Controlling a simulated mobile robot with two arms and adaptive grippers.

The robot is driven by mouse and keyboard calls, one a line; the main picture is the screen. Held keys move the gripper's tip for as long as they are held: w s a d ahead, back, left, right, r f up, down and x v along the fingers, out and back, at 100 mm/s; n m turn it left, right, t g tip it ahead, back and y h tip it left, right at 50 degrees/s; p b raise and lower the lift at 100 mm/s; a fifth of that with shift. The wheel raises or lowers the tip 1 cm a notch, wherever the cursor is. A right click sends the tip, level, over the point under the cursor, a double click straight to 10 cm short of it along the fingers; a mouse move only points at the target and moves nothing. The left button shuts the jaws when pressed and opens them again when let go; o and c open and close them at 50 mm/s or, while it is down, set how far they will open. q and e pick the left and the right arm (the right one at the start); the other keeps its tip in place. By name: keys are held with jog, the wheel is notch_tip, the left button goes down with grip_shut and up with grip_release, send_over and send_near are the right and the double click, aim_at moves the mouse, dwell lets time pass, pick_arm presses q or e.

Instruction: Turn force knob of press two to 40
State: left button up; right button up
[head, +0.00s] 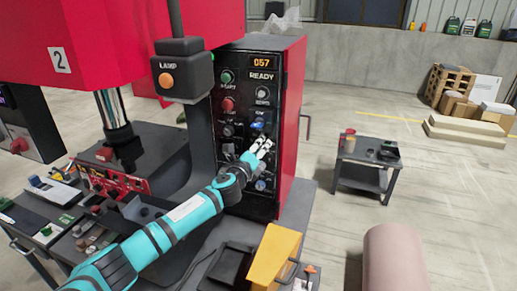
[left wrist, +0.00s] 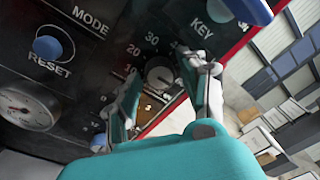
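The control panel (head: 232,130) of press two has a red cabinet and a display (head: 263,62) reading 057 above the word READY. My left gripper (head: 265,147) is at the panel and hides the knob in the head view. In the left wrist view its open fingers (left wrist: 158,84) stand either side of the knob, with a gap showing. My right gripper is not in view.
A blue RESET button (left wrist: 48,46), a gauge (left wrist: 28,108) and a KEY switch (left wrist: 247,8) surround the knob. A lamp box (head: 182,72) hangs before the press. A yellow box (head: 272,256) stands below. A small dark table (head: 364,165) stands right, with open floor around it.

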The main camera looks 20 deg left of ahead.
pick_arm(q)
grip_shut()
jog(key=shift+f+n, duration=0.15)
jog(key=shift+n, duration=0.25)
jog(key=n+b, duration=0.2)
jog(key=n, duration=0.1)
jog(key=shift+n, duration=0.4)
jog(key=n+b, duration=0.1)
jog(key=n, duration=0.3)
jog(key=shift+d+n+b, duration=0.1)
jog(key=shift+n+b, duration=0.3)
jog(key=n, duration=0.2)
jog(key=n+b, duration=0.1)
jog(key=n, duration=0.1)
jog(key=shift+n+t+y, duration=0.3)
jog(key=n+b, duration=0.1)
jog(key=n, duration=0.3)
jog(key=shift+n, duration=0.3)
